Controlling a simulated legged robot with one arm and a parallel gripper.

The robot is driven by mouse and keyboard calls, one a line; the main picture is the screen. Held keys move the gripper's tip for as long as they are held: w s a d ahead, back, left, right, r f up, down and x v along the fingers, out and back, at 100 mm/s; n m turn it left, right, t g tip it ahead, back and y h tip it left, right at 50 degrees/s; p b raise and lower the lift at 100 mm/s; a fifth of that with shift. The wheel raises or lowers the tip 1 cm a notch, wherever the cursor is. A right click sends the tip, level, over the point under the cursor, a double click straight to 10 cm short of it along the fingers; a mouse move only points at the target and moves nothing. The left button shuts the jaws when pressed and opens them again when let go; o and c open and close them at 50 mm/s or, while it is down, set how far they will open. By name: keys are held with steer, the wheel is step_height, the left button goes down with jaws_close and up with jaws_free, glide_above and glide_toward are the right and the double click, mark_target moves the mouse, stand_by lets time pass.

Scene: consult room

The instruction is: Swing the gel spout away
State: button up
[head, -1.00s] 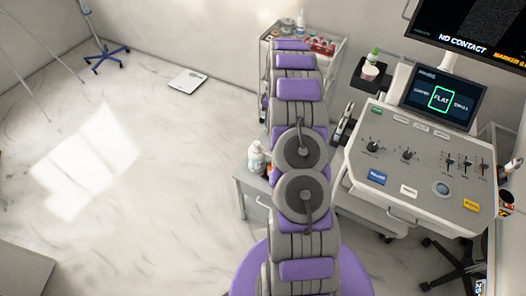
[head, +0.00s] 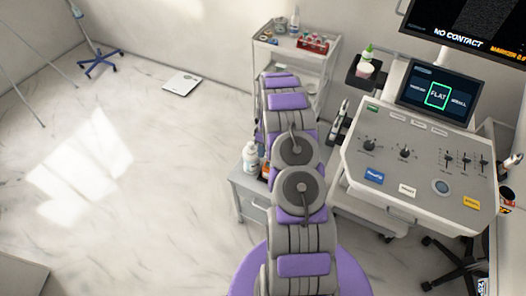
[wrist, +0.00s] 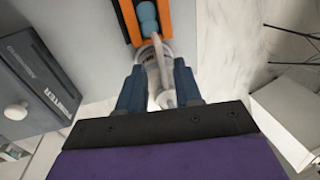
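In the wrist view my gripper (wrist: 159,85) has its two blue fingers apart. A white spout (wrist: 161,65) over a clear round body lies between and just beyond them; I cannot tell whether a finger touches it. In the head view a white bottle (head: 250,157) stands on the grey cabinet, left of my arm; it may be the same gel bottle, but I cannot be sure. My arm hides the gripper in the head view.
An orange holder with a blue item (wrist: 147,18) is close beyond the spout. A dark labelled box (wrist: 38,72) is at left. The console (head: 420,165) stands right of my arm, with a green-capped bottle (head: 367,54) in a black holder. A trolley (head: 300,48) stands behind.

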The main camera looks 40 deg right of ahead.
steer(key=shift+a+f, duration=0.35)
steer(key=shift+a, duration=0.1)
steer(key=shift+c, duration=0.8)
steer(key=shift+d, duration=0.35)
jaws_close()
